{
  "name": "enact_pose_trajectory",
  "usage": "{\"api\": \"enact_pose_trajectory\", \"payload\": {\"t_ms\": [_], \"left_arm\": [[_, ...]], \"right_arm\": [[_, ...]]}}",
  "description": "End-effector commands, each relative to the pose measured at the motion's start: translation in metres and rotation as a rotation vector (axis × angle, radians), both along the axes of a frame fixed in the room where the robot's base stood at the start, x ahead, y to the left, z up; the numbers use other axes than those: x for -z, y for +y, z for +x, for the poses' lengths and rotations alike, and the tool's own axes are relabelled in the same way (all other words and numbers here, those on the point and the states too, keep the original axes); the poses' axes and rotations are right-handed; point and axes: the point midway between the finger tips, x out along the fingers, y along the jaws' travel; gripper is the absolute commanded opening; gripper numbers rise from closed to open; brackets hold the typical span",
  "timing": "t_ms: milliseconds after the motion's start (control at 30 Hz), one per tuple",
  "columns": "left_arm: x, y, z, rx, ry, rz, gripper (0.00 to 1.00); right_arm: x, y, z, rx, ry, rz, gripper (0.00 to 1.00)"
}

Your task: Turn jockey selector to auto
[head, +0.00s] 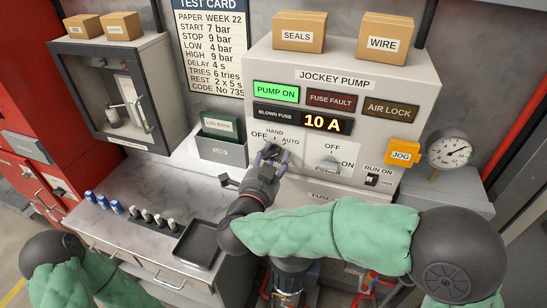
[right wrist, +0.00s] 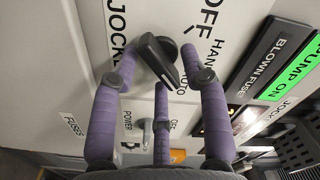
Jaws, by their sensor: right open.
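The jockey selector is a black bar-shaped knob (right wrist: 158,60) on the light panel, with OFF, HAND and AUTO lettered around it. In the right wrist view it lies between the purple fingers of my right gripper (right wrist: 165,65), which are spread open around it. The AUTO label is partly covered there by the knob and a finger. One end of the bar lies near AUTO, but I cannot tell which end is the pointer. In the head view my right gripper (head: 270,155) is at the selector and hides most of it. My left gripper is out of view.
A second rotary switch (head: 328,166) marked OFF and ON stands right of the selector. Above are the lit green PUMP ON lamp (head: 276,93) and the 10 A display (head: 322,123). A log book holder (head: 221,148) is close on the left. A black tray (head: 196,241) lies on the counter.

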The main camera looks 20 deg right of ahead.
Motion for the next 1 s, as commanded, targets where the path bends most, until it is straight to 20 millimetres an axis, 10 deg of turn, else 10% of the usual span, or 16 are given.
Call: {"api": "enact_pose_trajectory", "payload": {"t_ms": [1000], "left_arm": [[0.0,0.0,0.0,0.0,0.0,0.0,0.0]], "right_arm": [[0.0,0.067,-0.099,-0.001,-0.001,0.0,0.45]]}}
